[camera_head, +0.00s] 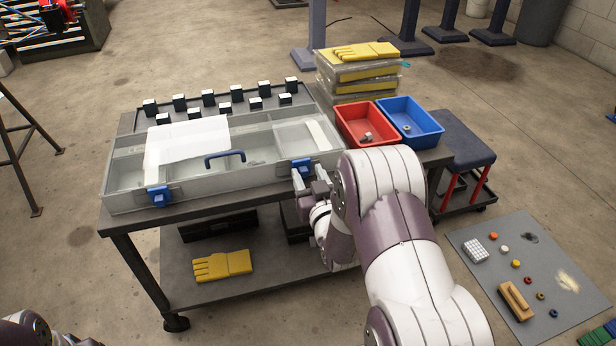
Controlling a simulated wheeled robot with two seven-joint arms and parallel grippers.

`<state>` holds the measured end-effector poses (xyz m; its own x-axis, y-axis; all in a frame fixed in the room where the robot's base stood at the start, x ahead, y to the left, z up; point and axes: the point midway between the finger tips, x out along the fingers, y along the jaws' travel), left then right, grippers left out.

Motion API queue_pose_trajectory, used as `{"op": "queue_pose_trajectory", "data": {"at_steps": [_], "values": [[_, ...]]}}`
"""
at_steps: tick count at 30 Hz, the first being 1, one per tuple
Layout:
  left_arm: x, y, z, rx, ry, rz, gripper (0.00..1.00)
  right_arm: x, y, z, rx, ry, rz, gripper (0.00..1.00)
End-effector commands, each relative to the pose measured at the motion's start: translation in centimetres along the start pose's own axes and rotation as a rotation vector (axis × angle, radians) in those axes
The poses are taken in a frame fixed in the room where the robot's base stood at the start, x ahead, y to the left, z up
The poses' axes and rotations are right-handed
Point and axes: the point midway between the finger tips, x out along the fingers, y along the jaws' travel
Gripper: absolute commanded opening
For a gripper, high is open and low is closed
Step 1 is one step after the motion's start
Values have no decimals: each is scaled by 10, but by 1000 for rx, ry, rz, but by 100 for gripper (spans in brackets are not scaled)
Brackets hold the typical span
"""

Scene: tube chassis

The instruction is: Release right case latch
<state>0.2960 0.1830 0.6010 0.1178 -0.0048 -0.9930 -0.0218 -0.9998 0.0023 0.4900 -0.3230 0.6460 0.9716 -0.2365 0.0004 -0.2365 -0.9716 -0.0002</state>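A long grey case (240,187) with a clear lid lies on the dark cart top. Its blue handle (225,157) is at the middle of the front edge. The right latch (302,167) is blue and sits on the case's front right. The left latch (158,196) is blue and sits at the front left. My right gripper (309,178) is just in front of the right latch, its fingers apart. I cannot tell whether it touches the latch. My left gripper is not in view; only part of my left arm shows at the bottom left corner.
A red bin (364,132) and a blue bin (418,127) stand right of the case. Stacked bags with yellow gloves (358,70) are behind them. Several small black-and-white blocks (209,97) line the back of the cart. A dark stool (458,140) stands at the right.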

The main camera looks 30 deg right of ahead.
Motion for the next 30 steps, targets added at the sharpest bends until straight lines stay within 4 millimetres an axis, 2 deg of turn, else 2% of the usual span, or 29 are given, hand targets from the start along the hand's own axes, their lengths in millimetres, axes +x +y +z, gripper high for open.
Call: {"op": "queue_pose_trajectory", "data": {"at_steps": [4, 7, 15, 19, 24, 30], "values": [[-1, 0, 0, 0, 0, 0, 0, -3, 0, 0, 0, -1, -1, 47], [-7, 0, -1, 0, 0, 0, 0, -17, 0, -2, 0, -3, -1, 47], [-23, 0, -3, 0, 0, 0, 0, -90, 1, -2, 0, -3, 3, 47], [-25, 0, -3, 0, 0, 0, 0, -114, 1, -1, 0, -2, 2, 47], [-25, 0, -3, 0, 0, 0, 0, -127, 1, 0, 0, 1, 2, 47], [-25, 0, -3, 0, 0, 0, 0, -127, 0, 0, 0, 1, 1, 47]]}}
